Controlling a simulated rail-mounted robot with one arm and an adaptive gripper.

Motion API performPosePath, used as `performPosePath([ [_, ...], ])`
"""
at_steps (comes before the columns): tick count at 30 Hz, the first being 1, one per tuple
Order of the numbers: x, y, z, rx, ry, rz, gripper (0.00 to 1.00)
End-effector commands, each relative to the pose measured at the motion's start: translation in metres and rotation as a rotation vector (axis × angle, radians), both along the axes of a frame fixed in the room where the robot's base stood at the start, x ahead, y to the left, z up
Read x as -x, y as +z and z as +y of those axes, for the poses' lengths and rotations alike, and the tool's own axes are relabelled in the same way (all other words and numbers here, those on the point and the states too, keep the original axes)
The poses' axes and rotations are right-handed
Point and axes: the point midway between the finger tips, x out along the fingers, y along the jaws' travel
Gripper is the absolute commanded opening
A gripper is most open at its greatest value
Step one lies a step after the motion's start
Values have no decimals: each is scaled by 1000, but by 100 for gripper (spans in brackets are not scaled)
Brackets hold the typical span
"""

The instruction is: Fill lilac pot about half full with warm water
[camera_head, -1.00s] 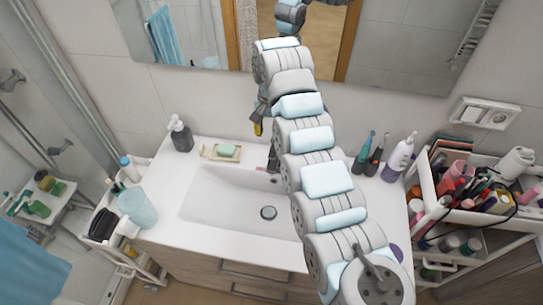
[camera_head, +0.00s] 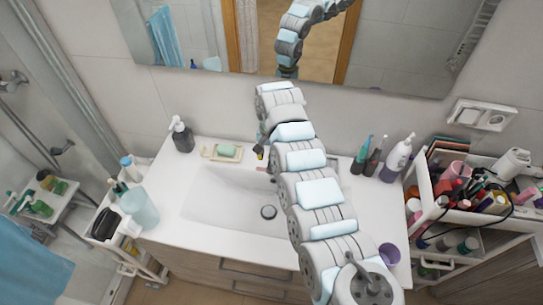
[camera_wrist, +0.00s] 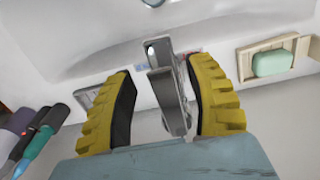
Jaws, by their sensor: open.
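The lilac pot (camera_head: 389,254) stands on the white countertop to the right of the sink, beside my arm in the head view. What is inside it cannot be made out. My gripper (camera_wrist: 160,72) is open, with one yellow finger on each side of the grey metal faucet (camera_wrist: 168,90) in the wrist view. Whether the fingers touch the faucet cannot be told. In the head view my gripper (camera_head: 259,151) shows only as a yellow fingertip behind the sink, and my arm hides most of the faucet. No running water is visible.
The sink basin (camera_head: 225,206) is empty. A soap dish (camera_head: 208,153) with green soap and a dark dispenser (camera_head: 181,136) stand at left. Several bottles, including a white one (camera_head: 397,158), stand at right, near a crowded cart (camera_head: 424,180).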

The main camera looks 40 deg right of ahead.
Motion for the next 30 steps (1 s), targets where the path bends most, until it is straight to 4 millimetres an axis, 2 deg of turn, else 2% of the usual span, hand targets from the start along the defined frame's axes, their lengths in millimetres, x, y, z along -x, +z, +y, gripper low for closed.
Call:
performPosePath([
  [6,0,-10,0,-1,0,1,54],
  [15,0,-11,1,-1,0,-1,54],
  [16,0,-11,1,-1,0,-1,52],
  [21,0,-11,1,-1,0,-1,3],
  [22,0,-11,1,-1,0,-1,0],
  [30,0,-12,0,-1,0,0,0],
])
